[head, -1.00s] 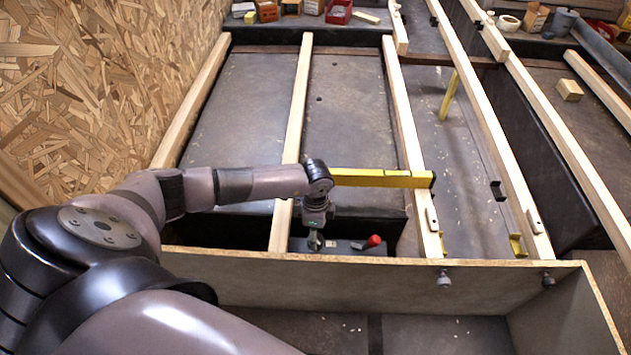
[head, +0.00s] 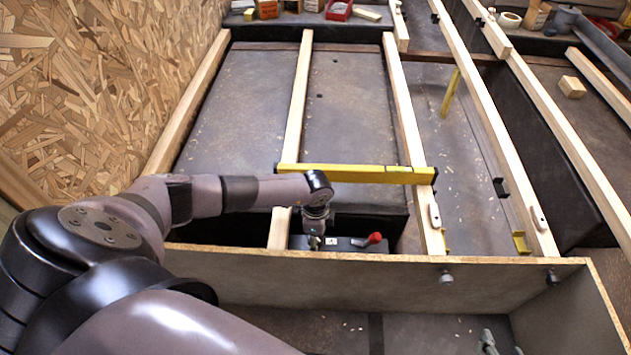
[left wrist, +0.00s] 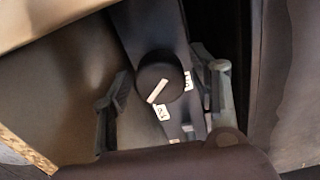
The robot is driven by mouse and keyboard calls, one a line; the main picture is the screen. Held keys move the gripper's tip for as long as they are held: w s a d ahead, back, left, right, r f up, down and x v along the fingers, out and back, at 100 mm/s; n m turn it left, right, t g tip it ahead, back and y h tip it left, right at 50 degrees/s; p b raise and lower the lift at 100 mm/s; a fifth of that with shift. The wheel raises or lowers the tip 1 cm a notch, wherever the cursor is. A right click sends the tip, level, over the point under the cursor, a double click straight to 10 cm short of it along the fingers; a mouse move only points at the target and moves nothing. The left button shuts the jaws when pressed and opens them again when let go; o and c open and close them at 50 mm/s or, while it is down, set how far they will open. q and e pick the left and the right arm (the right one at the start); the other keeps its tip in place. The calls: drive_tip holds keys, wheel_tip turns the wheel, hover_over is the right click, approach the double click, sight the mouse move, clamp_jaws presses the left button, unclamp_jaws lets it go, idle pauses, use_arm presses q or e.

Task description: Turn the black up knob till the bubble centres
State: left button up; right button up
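The black knob (left wrist: 155,88) with a white pointer line sits on a dark panel (left wrist: 150,28) in the left wrist view. My left gripper (left wrist: 163,95) is open, one finger on each side of the knob, with gaps between. In the head view my left gripper (head: 315,242) points down at the dark control box (head: 345,243) and hides the knob. The yellow spirit level (head: 345,173) lies across the wooden battens; its greenish vial is too small to read the bubble. My right gripper (head: 503,346) shows at the bottom edge, fingers apart and empty.
A red-tipped lever (head: 374,238) stands on the box, right of my left gripper. A board wall (head: 380,268) runs in front of the box. Wooden battens (head: 298,105) run away from me. Small white labels (left wrist: 162,111) sit beside the knob.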

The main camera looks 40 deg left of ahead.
use_arm(q)
drive_tip(key=c, duration=1)
